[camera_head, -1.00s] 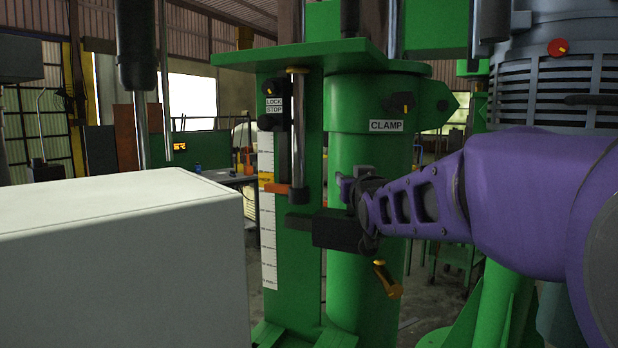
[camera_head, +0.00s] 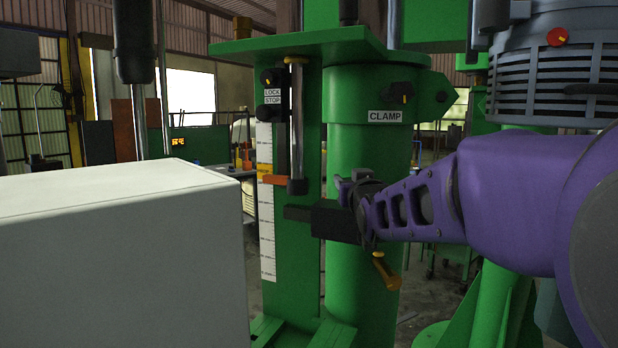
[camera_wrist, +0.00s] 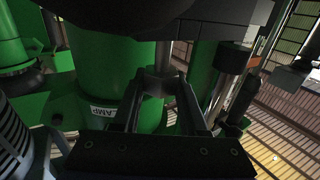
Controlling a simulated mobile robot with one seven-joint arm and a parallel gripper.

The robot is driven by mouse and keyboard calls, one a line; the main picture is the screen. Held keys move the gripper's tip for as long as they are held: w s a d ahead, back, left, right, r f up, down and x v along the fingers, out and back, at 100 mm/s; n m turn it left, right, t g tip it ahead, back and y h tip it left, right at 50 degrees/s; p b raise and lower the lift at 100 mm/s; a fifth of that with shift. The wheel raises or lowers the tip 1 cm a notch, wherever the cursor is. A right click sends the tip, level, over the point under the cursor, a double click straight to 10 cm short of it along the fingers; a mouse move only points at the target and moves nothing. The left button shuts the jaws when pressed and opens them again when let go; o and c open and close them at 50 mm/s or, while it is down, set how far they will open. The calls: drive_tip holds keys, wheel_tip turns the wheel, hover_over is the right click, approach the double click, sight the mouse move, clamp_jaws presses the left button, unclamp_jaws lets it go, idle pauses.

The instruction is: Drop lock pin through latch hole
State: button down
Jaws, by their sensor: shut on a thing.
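My gripper (camera_head: 350,186), at the end of the purple arm, is in front of the green column under the CLAMP label. In the wrist view its fingers (camera_wrist: 161,98) are shut on a small dark piece (camera_wrist: 158,80), mostly hidden; I take it to be the lock pin, but its shape is unclear. A black block (camera_head: 334,222) with a dark bar reaching left sits just below and left of the gripper. A brass-coloured handle (camera_head: 385,271) hangs tilted below the wrist. No latch hole shows clearly. I cannot tell whether the held piece touches the block.
The green column (camera_head: 362,280) stands behind the gripper. Left of it are a vertical rod (camera_head: 297,130), an orange pointer (camera_head: 274,180) and a white scale (camera_head: 267,235) by the LOCK STOP label. A large pale box (camera_head: 120,260) fills the lower left; a grey ribbed motor (camera_head: 555,85) stands upper right.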

drive_tip(key=shift+f, duration=1.65)
drive_tip(key=shift+c, duration=1.8)
unclamp_jaws()
drive_tip(key=shift+f, duration=0.1)
drive_tip(key=shift+s, duration=0.15)
